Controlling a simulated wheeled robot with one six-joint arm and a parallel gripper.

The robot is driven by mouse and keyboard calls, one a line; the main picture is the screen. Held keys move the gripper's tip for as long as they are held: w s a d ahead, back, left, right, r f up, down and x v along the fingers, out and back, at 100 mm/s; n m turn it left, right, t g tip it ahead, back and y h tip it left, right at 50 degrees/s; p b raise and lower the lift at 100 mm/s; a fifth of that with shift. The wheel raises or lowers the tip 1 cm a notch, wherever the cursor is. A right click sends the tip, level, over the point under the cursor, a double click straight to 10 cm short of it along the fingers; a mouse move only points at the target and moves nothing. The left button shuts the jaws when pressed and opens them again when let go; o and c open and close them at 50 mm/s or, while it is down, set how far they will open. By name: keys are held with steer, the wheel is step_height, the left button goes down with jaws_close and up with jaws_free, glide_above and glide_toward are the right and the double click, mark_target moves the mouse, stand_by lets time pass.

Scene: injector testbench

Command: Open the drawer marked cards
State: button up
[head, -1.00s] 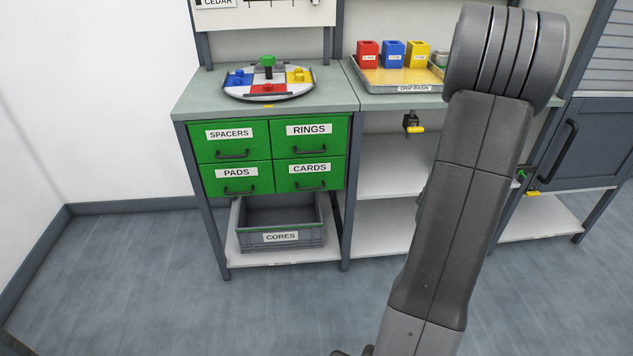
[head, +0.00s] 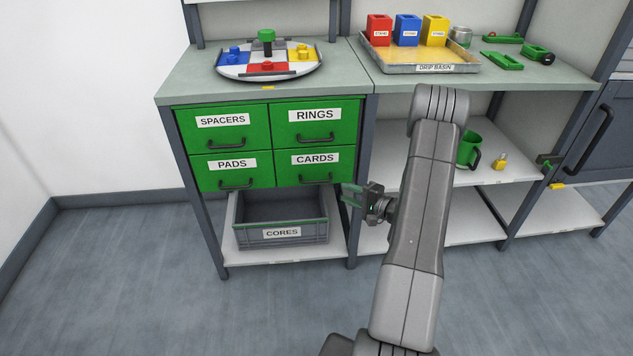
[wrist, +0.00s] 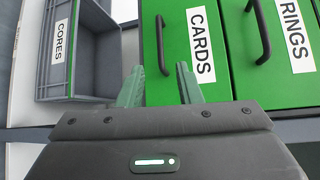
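The green drawer marked CARDS (head: 305,165) is the lower right of a block of green drawers and is shut. Its black bar handle (head: 316,179) runs along its lower part. My gripper (head: 345,195) is just right of and below this drawer in the head view, apart from the handle. In the wrist view, my gripper's two green fingers (wrist: 158,88) are spread with an empty gap between them. The CARDS drawer (wrist: 185,75) and its handle (wrist: 162,45) lie ahead, with the handle beyond the fingertips.
Drawers marked RINGS (head: 316,125), SPACERS (head: 222,132) and PADS (head: 232,170) surround it, all shut. A grey CORES bin (head: 281,235) stands on the shelf below. A round tray (head: 268,73) and drip basin (head: 420,68) stand on the bench top.

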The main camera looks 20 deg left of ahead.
mark_target(320, 182)
steer(key=b+x, duration=0.1)
steer(key=x, duration=1.1)
steer(key=shift+w+a+b, duration=0.1)
steer(key=shift+a+b, duration=0.2)
steer(key=shift+c, duration=0.4)
jaws_close()
